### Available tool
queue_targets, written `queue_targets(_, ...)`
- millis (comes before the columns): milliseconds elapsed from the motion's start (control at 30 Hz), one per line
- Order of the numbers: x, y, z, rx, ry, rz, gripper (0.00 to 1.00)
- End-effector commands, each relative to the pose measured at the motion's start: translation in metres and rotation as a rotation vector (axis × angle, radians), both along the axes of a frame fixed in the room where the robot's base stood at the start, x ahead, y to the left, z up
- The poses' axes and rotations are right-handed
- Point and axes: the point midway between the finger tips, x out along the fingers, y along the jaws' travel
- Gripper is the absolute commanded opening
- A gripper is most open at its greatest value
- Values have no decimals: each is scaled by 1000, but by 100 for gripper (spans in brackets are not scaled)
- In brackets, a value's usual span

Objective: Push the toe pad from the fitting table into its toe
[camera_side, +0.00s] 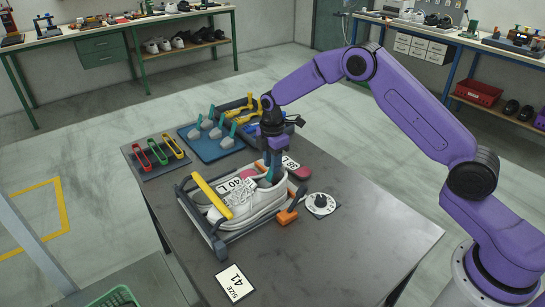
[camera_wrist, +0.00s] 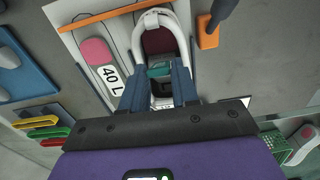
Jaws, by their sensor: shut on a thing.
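A white laced shoe (camera_side: 246,206) lies in a dark clamp frame (camera_side: 216,243) on the fitting table (camera_side: 340,255). In the wrist view the shoe's white collar (camera_wrist: 138,35) surrounds its dark red opening. My gripper (camera_side: 272,176) points down at this opening. In the wrist view its fingers (camera_wrist: 160,76) are shut on a teal piece (camera_wrist: 159,70) at the opening. I cannot tell whether this piece is the toe pad. The fingertips and the inside of the toe are partly hidden. A pink-ended strip (camera_wrist: 97,52) marked 40 L lies beside the shoe.
A yellow bar (camera_side: 212,196) crosses the frame, and an orange knob (camera_side: 288,216) sits on its near right. A white dial (camera_side: 320,204) stands to the right. A blue tray (camera_side: 212,149) with several teal-topped holders is behind. The table's right front is clear.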

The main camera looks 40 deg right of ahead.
Motion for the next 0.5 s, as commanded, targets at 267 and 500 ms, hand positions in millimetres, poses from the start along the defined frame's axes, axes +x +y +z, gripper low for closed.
queue_targets(267, 0, 15, -10, 0, 0, 3, 10)
queue_targets(500, 1, 27, -17, 0, -1, 3, 10)
